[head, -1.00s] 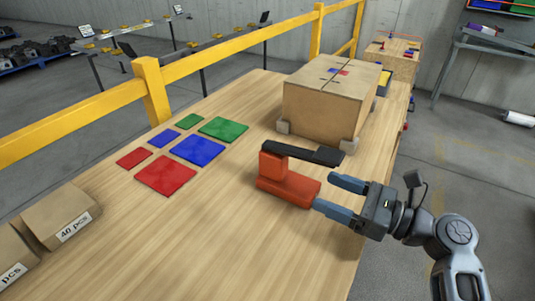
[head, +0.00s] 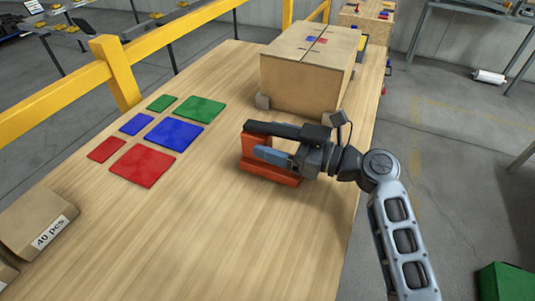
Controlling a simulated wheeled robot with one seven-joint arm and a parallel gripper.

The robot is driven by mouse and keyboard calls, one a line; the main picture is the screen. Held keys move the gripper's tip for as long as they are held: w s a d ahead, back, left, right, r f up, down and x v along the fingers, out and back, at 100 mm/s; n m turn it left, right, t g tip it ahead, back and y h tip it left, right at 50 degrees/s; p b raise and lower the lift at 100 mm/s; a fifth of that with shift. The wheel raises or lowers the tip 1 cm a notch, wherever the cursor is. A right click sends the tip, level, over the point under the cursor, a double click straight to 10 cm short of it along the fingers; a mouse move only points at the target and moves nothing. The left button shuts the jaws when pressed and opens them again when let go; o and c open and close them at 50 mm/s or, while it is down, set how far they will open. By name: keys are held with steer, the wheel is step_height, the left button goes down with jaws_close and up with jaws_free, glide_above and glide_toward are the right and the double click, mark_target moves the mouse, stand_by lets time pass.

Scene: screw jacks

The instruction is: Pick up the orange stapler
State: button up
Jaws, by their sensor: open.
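My gripper (head: 270,150) is at the stapler, reaching in from the right. One blue-grey finger shows in front of the stapler's near side. The other finger is hidden, and so is part of the stapler's right end behind my gripper. The jaws are open, around or beside the stapler; I cannot tell whether they touch it.
A large cardboard box (head: 300,84) stands on corner blocks just behind the stapler. Red, blue and green squares, such as the large red square (head: 143,166), lie flat at the left. A small carton (head: 36,222) sits front left. The table's front middle is clear.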

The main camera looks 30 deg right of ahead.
steer(key=shift+c, duration=0.3)
jaws_close()
stand_by(0.5)
steer(key=shift+r, duration=0.15)
stand_by(0.5)
